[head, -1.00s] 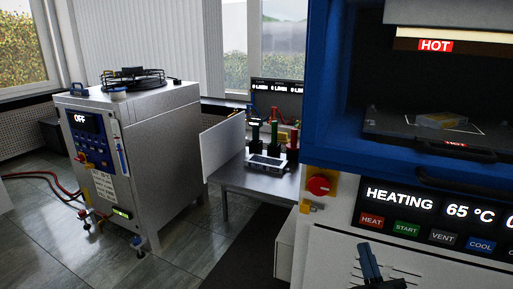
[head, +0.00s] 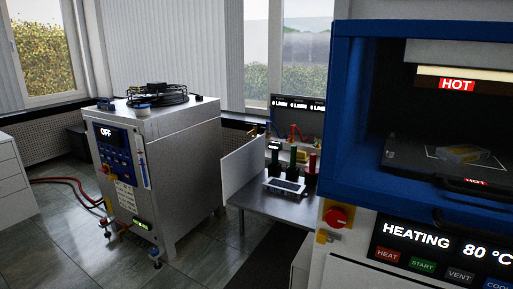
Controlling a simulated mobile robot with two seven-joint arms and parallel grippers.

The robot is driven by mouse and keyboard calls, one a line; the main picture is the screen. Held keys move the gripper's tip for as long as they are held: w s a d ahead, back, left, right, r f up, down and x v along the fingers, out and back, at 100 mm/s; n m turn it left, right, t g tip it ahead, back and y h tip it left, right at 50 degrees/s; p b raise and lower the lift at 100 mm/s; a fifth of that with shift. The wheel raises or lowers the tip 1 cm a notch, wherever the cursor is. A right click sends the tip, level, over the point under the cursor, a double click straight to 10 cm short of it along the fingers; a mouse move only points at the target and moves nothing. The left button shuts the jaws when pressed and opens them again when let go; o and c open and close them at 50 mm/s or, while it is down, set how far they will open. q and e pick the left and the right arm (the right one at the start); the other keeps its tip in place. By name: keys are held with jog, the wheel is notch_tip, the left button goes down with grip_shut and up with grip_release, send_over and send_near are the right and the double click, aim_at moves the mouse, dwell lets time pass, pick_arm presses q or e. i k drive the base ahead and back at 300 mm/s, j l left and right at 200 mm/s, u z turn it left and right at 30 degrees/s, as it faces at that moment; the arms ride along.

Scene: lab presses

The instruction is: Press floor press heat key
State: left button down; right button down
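The floor press (head: 346,120) is a blue-framed machine at the right of the head view, with an open chamber. Its display (head: 445,240) reads HEATING and 80 °C. The red HEAT key (head: 387,255) is at the left of the key row below the display, beside the green START key (head: 422,265), the VENT key (head: 460,275) and a blue COOL key (head: 497,285) cut by the frame edge. Neither gripper is in view.
A red knob (head: 336,217) sits on the press's left front. A grey cabinet unit (head: 185,150) showing OFF stands at left, with red hoses (head: 70,181) on the floor. A small metal table (head: 262,204) with instruments stands between. Tiled floor at front left is clear.

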aim_at(418, 262)
jog(key=l+z, duration=0.1)
jog(key=z, duration=0.6)
jog(key=l+z, duration=0.15)
jog(key=z, duration=0.2)
